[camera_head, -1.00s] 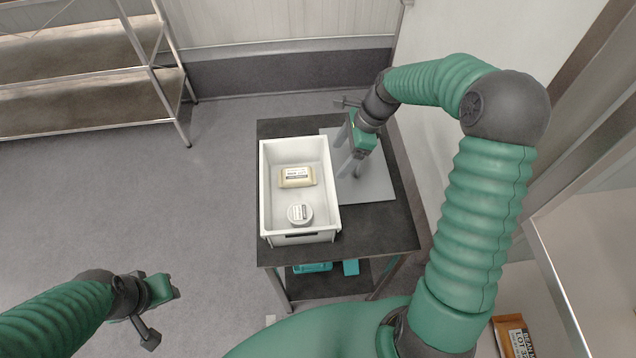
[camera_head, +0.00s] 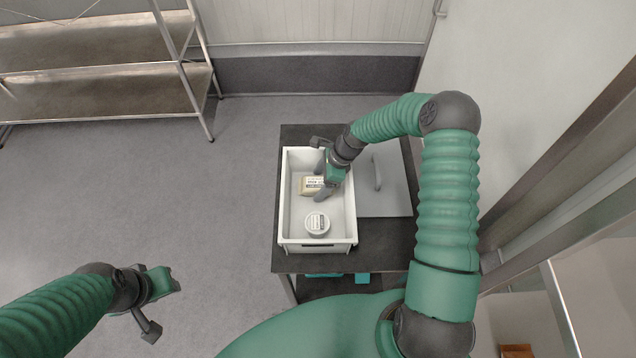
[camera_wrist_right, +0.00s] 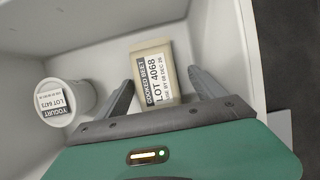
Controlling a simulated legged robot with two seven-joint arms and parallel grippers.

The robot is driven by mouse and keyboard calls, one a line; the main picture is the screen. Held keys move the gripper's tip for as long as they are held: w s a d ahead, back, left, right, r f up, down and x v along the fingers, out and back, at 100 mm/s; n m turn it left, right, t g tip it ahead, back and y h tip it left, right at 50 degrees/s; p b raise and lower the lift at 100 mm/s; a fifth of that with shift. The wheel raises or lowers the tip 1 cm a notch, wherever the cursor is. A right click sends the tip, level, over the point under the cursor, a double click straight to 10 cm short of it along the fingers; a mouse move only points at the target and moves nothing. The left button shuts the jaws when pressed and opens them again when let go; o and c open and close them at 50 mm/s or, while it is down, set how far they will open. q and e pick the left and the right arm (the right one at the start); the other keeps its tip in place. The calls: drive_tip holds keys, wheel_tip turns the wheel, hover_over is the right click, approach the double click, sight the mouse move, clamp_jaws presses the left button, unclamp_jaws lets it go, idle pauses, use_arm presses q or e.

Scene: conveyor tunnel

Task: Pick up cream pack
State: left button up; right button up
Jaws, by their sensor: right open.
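A tan pack (camera_head: 308,186) lies in the white crate, partly hidden by my right gripper (camera_head: 322,181). In the right wrist view its label reads "Cooked beet, Lot 4068" (camera_wrist_right: 153,74); I see no label reading cream. My right gripper (camera_wrist_right: 160,79) is open, with one finger on each side of the pack; contact cannot be told. A round white tub (camera_head: 317,224) stands nearer in the same crate; its label reads "Yogurt" in the right wrist view (camera_wrist_right: 66,101). My left gripper (camera_head: 155,300) is at the lower left, away from the crate; its fingers are unclear.
The white crate (camera_head: 351,236) has raised walls and stands on a dark table (camera_head: 384,232). A grey plate with an upright handle (camera_head: 392,190) lies right of the crate. A metal shelf (camera_head: 110,82) stands at the back left. The floor left of the table is clear.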

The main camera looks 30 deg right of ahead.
drive_tip(key=shift+s+a, duration=0.1)
drive_tip(key=shift+a, duration=0.3)
drive_tip(key=c, duration=0.4)
drive_tip(key=shift+d, duration=0.25)
drive_tip(key=c, duration=1.2)
use_arm(q)
drive_tip(key=shift+s+a+f, duration=0.1)
drive_tip(key=shift+a, duration=0.2)
use_arm(e)
clamp_jaws()
